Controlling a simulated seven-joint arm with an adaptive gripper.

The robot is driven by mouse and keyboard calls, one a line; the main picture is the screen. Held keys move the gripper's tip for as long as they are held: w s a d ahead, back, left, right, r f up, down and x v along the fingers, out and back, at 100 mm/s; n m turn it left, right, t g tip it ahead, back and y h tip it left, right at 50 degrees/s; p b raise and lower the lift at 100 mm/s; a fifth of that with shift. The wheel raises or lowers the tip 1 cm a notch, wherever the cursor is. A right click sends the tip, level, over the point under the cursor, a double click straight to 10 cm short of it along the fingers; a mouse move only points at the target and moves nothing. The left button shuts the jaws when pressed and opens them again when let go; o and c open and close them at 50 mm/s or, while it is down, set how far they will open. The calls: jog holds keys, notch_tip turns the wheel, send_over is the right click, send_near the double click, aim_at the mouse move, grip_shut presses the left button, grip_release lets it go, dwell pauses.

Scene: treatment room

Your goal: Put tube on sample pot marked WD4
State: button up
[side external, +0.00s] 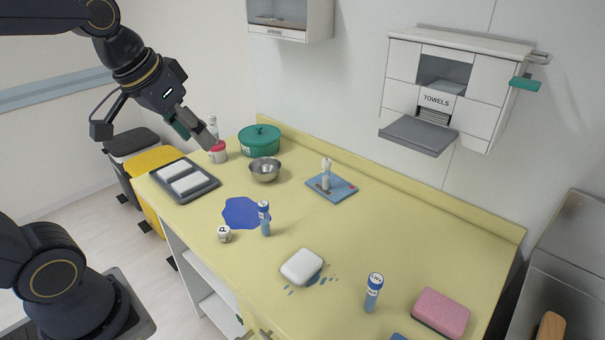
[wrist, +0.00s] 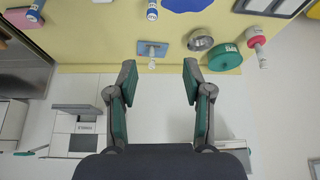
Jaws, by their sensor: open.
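A white sample pot with a red lid (side external: 218,155) stands at the far left end of the counter. A slim tube (side external: 213,124) rises at its lid, seemingly upright on it, though my gripper partly hides where they meet. In the wrist view the tube (wrist: 262,61) lines up with the red lid (wrist: 253,31) at upper right. The pot's marking is too small to read. My gripper (side external: 197,140) overlaps the pot in the side view. The wrist view shows its fingers (wrist: 158,68) wide apart and empty, with the tube outside them to the right.
Blue-labelled tubes stand at the middle (side external: 265,220) and front (side external: 373,294). A green lidded pot (side external: 260,142), metal bowl (side external: 265,170), grey tray (side external: 207,187), small white pot (side external: 224,235) and pink sponge (side external: 440,312) share the counter.

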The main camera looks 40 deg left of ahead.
jog(key=s+d+f+m, duration=0.1)
jog(key=s+d+f, duration=0.1)
jog(key=s+f, duration=0.2)
jog(key=shift+s+d, duration=0.4)
jog(key=shift+s, duration=0.65)
